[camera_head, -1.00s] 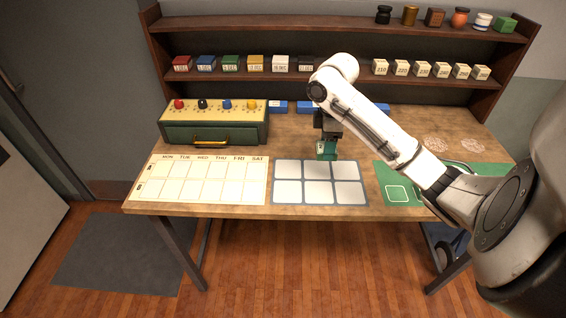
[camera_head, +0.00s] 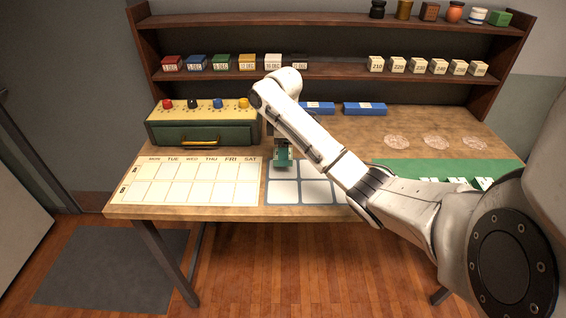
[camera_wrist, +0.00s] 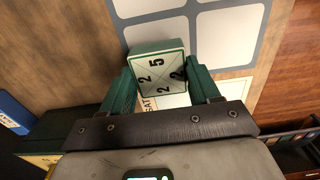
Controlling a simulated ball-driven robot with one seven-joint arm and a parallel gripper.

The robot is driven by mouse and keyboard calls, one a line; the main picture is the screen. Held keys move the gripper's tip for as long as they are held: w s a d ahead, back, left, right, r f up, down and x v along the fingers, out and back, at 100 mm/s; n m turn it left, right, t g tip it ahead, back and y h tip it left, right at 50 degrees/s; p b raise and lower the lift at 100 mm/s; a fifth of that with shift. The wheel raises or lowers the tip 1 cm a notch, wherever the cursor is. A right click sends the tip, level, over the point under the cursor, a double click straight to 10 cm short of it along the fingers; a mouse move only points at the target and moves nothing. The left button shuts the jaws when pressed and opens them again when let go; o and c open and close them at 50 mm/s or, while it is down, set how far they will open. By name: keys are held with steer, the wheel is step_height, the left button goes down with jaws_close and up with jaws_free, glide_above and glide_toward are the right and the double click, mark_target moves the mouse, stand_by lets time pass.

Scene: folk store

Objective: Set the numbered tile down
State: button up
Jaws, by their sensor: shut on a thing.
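The numbered tile (camera_wrist: 158,70) is a green block with a pale face divided by a diagonal cross, bearing the digits 5 and 2. My gripper (camera_wrist: 161,76) is shut on it, a green finger on either side. In the head view my gripper (camera_head: 283,158) points down at the upper left part of a blue-edged mat with pale cells (camera_head: 334,203). I cannot tell whether the tile touches the mat. My arm covers the right part of that mat. In the wrist view the mat's cells (camera_wrist: 224,32) show beyond the tile.
The weekday chart (camera_head: 187,182) lies left of the mat. A green box with coloured knobs (camera_head: 203,134) stands behind the chart. Blue blocks (camera_head: 365,109) lie at the back. A green mat (camera_head: 405,167) is on the right, partly behind my arm. Shelves hold several blocks (camera_head: 397,65).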

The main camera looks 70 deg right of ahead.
steer(key=shift+f+p, duration=0.35)
steer(key=shift+f, duration=1.2)
steer(key=shift+f, duration=0.15)
steer(key=o, duration=1.2)
steer(key=shift+c, duration=0.2)
step_height(320, 180, up, 12)
steer(key=p, duration=0.4)
steer(key=shift+p, duration=0.3)
